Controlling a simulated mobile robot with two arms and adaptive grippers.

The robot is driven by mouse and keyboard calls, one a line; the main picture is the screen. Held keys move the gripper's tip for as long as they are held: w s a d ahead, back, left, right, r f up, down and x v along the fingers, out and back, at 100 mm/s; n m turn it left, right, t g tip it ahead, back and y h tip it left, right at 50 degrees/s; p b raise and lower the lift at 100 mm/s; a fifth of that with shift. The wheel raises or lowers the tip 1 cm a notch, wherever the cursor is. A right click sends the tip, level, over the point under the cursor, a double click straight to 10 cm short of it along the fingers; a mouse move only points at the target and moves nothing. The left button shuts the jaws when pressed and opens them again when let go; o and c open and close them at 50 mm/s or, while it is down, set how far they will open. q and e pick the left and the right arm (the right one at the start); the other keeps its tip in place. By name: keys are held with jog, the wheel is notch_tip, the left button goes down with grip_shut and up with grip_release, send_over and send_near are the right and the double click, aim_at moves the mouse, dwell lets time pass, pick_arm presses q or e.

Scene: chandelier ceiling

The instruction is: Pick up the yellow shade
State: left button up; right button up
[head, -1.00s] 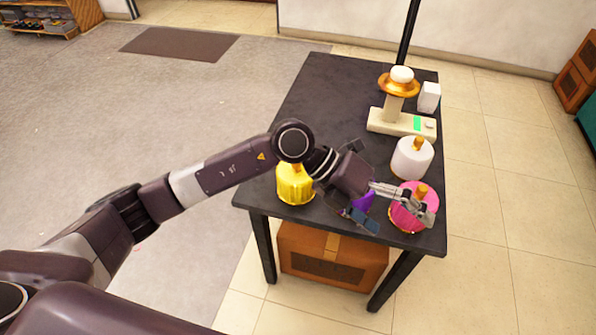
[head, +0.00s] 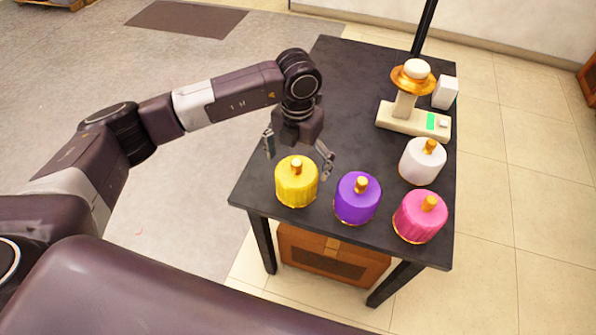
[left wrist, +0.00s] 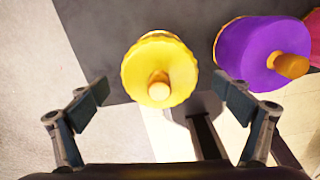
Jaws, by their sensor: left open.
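The yellow shade (head: 296,184) stands upright near the front left of the dark table, with a gold knob on top. It also shows in the left wrist view (left wrist: 160,72), a little beyond the fingers and roughly midway between them. My left gripper (head: 298,152) is open and empty, its fingers apart on the far side of the yellow shade in the head view. It also shows in the left wrist view (left wrist: 165,98), with both fingertips clear of the shade. My right gripper is not in view.
A purple shade (head: 357,198) stands close to the right of the yellow one. A pink shade (head: 420,216) and a white shade (head: 422,162) are farther right. A beige stand (head: 410,119) with a gold top is behind. The back left of the table (head: 345,75) is clear.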

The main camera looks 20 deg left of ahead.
aim_at(296, 176)
pick_arm(q)
jog(key=shift+s+f+p, duration=0.25)
jog(key=shift+f+p, duration=0.3)
jog(key=shift+f, duration=0.35)
notch_tip(296, 176, down, 3)
jog(key=shift+w+r+p, duration=0.1)
jog(key=shift+p, duration=0.25)
jog(key=shift+f, duration=0.5)
jog(key=c, duration=1.3)
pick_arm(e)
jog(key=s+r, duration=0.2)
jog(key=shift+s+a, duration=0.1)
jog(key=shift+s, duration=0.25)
pick_arm(q)
jog(key=shift+w, duration=0.1)
jog(key=shift+c, duration=0.2)
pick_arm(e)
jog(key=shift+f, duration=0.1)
